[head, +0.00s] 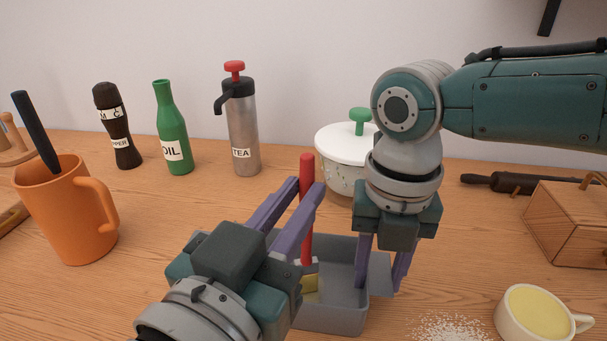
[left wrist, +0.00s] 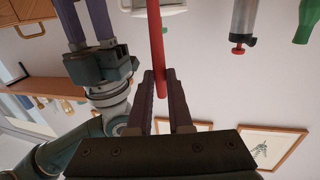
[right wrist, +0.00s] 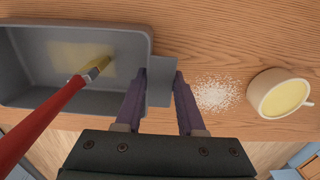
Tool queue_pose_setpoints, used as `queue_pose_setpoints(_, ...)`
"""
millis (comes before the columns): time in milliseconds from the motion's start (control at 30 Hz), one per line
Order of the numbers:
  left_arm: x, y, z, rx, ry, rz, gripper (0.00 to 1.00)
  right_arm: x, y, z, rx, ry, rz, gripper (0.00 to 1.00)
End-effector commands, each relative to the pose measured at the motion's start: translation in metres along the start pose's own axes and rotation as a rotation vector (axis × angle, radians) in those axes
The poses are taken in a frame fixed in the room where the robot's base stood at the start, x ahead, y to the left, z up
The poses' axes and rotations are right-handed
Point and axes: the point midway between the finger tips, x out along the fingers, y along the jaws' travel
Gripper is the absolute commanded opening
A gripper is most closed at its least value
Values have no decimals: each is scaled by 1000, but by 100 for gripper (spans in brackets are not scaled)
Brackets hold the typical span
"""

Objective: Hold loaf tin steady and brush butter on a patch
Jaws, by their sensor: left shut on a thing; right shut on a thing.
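The grey loaf tin (head: 336,319) stands on the table, and it also shows in the right wrist view (right wrist: 30,45). My right gripper (head: 382,275) is shut on the tin's grey end tab (right wrist: 162,75). My left gripper (head: 306,188) is shut on the red handle of the brush (head: 306,225), which stands nearly upright above the tin. In the right wrist view the brush head (right wrist: 97,68) is inside the tin at the right part of a pale yellow butter patch (right wrist: 68,55) on its floor. Whether the bristles touch the floor is unclear.
A cream cup of yellow butter (head: 505,313) and spilled white grains (head: 448,328) lie right of the tin. A white lidded pot (head: 338,150) stands behind it. A tea flask (head: 243,135), oil bottle (head: 172,130), pepper mill (head: 117,130) and orange jug (head: 65,215) stand left.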

Motion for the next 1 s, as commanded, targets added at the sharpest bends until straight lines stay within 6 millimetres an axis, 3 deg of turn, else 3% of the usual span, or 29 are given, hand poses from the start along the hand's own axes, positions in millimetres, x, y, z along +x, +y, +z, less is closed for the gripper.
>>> queue_pose_setpoints(900, -20, -82, -2, 2, 2, 0, 0, 0, 0, 0, 0, 0, 0, 0)
queue_pose_setpoints(1000, -20, -81, -15, -2, 9, 0, 0, 0, 0, 0, -1, 0, 0, 0)
